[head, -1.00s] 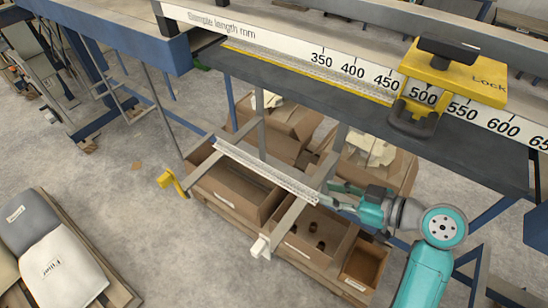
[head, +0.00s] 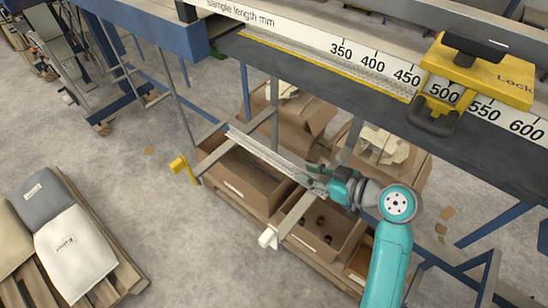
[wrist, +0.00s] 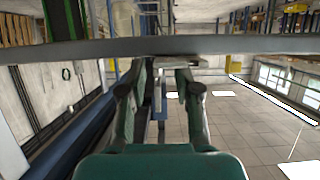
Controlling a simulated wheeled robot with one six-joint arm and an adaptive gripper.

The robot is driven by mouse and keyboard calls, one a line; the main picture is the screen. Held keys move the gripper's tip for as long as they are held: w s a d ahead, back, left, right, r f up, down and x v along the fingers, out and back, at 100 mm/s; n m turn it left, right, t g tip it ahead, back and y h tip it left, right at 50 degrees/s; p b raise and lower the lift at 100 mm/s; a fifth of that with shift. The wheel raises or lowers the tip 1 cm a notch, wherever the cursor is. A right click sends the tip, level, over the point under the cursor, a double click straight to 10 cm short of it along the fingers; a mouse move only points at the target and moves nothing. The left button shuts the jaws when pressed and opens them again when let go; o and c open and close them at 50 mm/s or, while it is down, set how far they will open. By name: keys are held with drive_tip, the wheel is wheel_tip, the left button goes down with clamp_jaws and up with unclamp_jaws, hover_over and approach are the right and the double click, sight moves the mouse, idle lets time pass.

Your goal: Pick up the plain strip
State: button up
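A pale, narrow strip (head: 268,154) lies in the head view across two grey support arms below the bench, slanting down to the right. I take it to be the plain strip. My gripper (head: 315,176) is at the strip's right end, its fingers close to or around that end; the contact is too small to make out. In the wrist view the fingers of my gripper (wrist: 166,66) stand apart with a gap between the tips. A small light piece shows at the tips there; I cannot tell whether it is the strip.
Above is the bench with a length scale (head: 390,68), a yellow lock clamp (head: 478,72) and a yellow-edged strip (head: 320,65). Open cardboard boxes (head: 240,186) stand below. A grey bar (wrist: 240,45) crosses the wrist view. A sack pallet (head: 125,280) is at lower left.

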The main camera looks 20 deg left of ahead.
drive_tip(key=shift+w+a+f, duration=0.1)
drive_tip(key=shift+a, duration=0.05)
clamp_jaws()
idle(0.4)
